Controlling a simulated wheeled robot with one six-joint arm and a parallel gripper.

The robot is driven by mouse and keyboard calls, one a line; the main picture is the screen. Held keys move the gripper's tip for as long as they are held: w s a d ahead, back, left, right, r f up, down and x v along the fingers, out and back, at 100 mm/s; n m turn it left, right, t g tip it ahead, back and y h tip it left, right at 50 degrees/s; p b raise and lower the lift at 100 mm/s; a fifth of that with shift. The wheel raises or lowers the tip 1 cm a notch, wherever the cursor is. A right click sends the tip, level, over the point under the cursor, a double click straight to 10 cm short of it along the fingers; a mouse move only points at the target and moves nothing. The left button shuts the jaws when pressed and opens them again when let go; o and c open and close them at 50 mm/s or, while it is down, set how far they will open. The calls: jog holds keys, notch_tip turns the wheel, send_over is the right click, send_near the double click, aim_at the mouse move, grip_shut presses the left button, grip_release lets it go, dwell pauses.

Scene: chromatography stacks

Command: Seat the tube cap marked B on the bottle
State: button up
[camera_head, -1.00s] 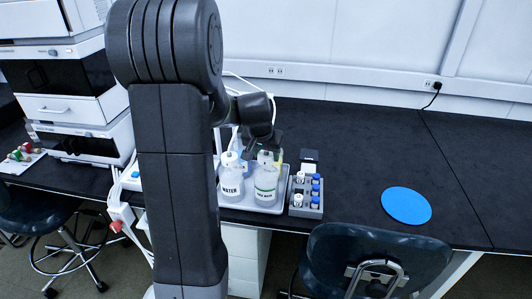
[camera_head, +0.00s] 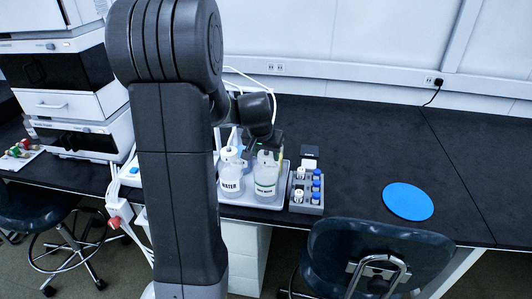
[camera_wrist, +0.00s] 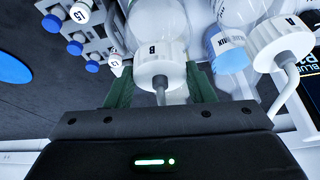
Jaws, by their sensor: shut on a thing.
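The white tube cap marked B (camera_wrist: 158,58) is between the green fingers of my gripper (camera_wrist: 161,80), which is shut on it. Its thin white tube runs back between the fingers. The clear bottle (camera_wrist: 155,18) lies right beyond the cap, in line with it. I cannot tell whether the cap is fully down on the neck. In the head view my gripper (camera_head: 270,145) is over the bottle with the green-edged label (camera_head: 266,176), at the right of the tray. My arm hides part of the gripper and cap there.
The WATER bottle (camera_head: 230,182) stands close on the left, on the same grey tray (camera_head: 250,202). A vial rack (camera_head: 306,190) with blue and white caps is just right. In the wrist view another white cap with a tube (camera_wrist: 280,42) is near the right finger. Bench around the blue mat (camera_head: 408,202) is clear.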

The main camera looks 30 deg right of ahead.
jog(key=o, duration=1.1)
jog(key=shift+c, duration=0.2)
jog(key=shift+o, duration=0.5)
jog(key=o, duration=0.3)
jog(key=shift+r, duration=0.1)
jog(key=shift+r+p, duration=2.45)
jog(key=shift+r, duration=1)
jog(key=shift+f, duration=0.15)
